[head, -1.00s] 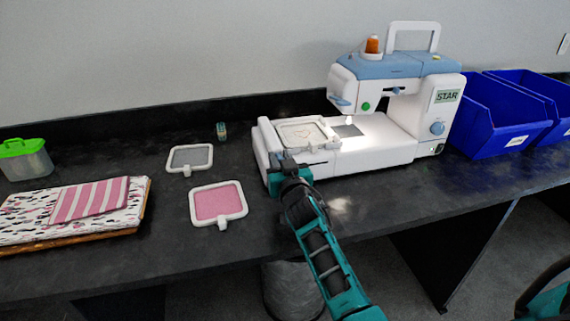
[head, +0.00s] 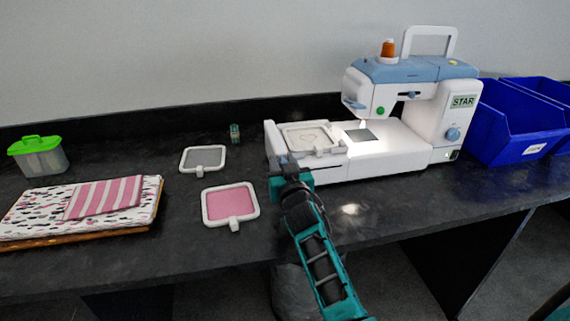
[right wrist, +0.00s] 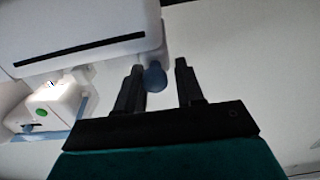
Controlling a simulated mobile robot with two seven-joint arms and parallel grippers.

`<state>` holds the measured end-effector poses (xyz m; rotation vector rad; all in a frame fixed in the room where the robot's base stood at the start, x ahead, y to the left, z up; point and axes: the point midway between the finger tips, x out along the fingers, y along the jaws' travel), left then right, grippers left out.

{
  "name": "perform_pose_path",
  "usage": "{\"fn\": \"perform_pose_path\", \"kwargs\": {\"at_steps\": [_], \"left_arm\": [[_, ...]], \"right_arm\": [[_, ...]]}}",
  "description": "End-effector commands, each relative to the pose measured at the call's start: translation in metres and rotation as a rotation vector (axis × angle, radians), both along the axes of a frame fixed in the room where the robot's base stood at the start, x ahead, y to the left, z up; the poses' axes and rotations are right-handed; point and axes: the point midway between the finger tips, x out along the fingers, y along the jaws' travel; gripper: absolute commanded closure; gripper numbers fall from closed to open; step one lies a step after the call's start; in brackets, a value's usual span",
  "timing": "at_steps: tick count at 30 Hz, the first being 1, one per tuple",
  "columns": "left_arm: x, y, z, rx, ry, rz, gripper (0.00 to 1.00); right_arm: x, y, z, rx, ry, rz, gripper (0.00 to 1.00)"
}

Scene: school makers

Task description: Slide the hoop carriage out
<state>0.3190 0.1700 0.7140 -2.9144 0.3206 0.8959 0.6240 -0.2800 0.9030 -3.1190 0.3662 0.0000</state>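The white and blue embroidery machine (head: 390,160) stands on the dark worktop. The hoop carriage with its white hoop (head: 311,138) is on the machine's left end, left of the needle area. My right gripper (head: 287,163) is at the front left of the machine, close to the carriage's front side. In the right wrist view its two dark fingers (right wrist: 160,84) are apart, with a round blue knob (right wrist: 155,78) showing between them. The knob looks nearer the left finger; contact cannot be told. The head view hides the fingertips. My left gripper is not in view.
A pink hoop (head: 230,204) and a grey hoop (head: 203,158) lie left of the machine. A small spool (head: 235,133) stands behind. Folded fabric (head: 80,208) and a green-lidded box (head: 38,155) are far left. Blue bins (head: 515,130) stand right of the machine.

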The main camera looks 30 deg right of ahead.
Motion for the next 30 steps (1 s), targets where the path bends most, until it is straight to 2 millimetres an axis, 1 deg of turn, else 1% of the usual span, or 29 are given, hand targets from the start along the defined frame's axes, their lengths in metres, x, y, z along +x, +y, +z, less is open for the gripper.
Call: {"fn": "perform_pose_path", "kwargs": {"at_steps": [1,4,30], "left_arm": [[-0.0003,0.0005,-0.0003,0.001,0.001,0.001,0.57],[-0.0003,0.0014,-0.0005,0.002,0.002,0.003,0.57],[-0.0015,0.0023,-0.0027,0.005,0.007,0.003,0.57]], "right_arm": [[0.0008,0.0020,0.0017,0.001,-0.004,0.004,0.61],[0.0006,0.0013,0.0016,0.001,-0.004,0.003,0.52],[-0.0002,-0.0021,0.0003,0.000,0.000,-0.002,0.52]]}}
